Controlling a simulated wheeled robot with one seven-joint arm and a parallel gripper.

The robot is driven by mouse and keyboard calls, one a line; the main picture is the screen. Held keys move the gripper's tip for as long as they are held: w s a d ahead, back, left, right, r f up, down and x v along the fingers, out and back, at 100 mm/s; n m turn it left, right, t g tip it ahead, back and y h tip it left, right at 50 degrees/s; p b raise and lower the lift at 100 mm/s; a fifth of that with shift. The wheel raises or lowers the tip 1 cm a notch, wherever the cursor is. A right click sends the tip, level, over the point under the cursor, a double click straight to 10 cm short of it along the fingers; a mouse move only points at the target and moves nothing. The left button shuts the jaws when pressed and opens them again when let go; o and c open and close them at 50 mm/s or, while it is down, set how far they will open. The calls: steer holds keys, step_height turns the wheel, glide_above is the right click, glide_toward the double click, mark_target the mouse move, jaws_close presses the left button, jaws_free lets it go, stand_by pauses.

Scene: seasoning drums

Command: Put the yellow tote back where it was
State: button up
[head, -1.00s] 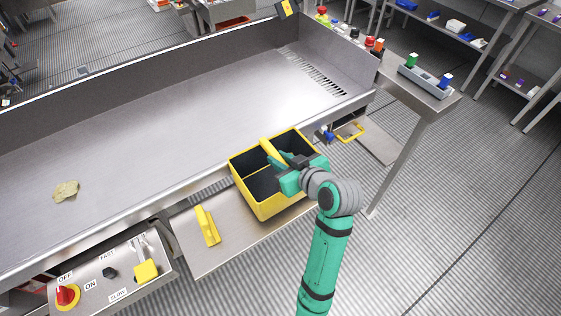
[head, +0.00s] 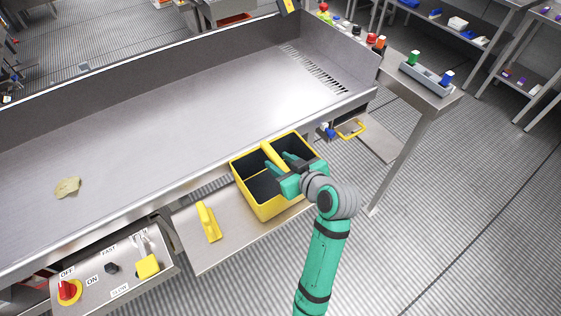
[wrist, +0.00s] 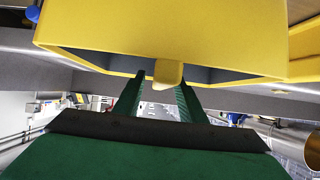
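The yellow tote (head: 262,207) has two dark compartments with a yellow divider handle (head: 272,155) between them. It stands upright at the trough's front edge, over the right part of a steel shelf plate; its underside is hidden. My gripper (head: 279,161) is over the tote's near side, its two green fingers spread apart. In the wrist view, the fingers (wrist: 160,88) are apart with the end of the yellow handle (wrist: 168,76) between and just beyond them. I see a gap on both sides of it. The tote's yellow body (wrist: 165,30) fills the top of that view.
The steel shelf plate (head: 215,252) carries a yellow grip (head: 208,222) left of the tote. A control panel (head: 110,275) is at lower left. The trough (head: 190,110) holds a crumpled beige piece (head: 67,187). A side table (head: 435,95) stands right; the floor in front is clear.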

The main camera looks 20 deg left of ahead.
steer(key=v, duration=1.2)
